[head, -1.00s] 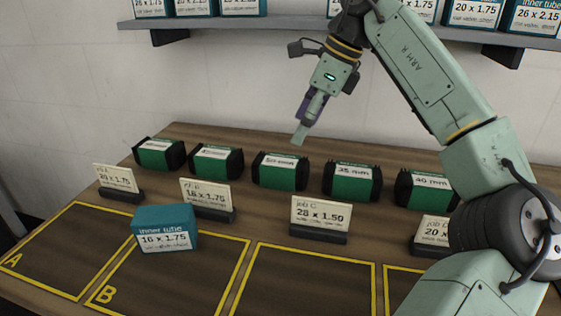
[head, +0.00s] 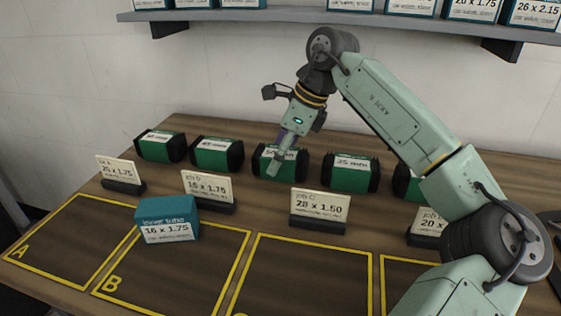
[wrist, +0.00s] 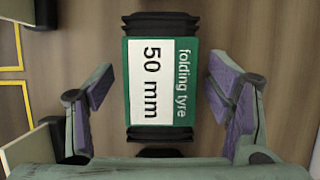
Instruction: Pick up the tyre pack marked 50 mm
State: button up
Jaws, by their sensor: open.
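The tyre pack marked 50 mm (wrist: 161,82) is a green and black block with a white label, lying on the bench. In the wrist view it sits between the two purple-padded fingers of my gripper (wrist: 158,100), with a gap on each side. In the head view the same pack (head: 271,168) is the middle one of the row, partly hidden by my gripper (head: 284,158). My gripper is open, points down at the pack and holds nothing.
Other tyre packs stand close by in the row: one marked 35 mm (head: 350,173) to the right and another (head: 216,154) to the left. Job cards (head: 320,206) stand in front. An inner tube box (head: 167,220) sits by bay B. A shelf (head: 300,17) runs above.

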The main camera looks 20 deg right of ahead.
jog(key=shift+f, duration=0.25)
dwell(0.4)
jog(key=shift+c, duration=0.5)
jog(key=c, duration=1.6)
jog(key=shift+o, duration=0.2)
jog(key=shift+r, duration=0.1)
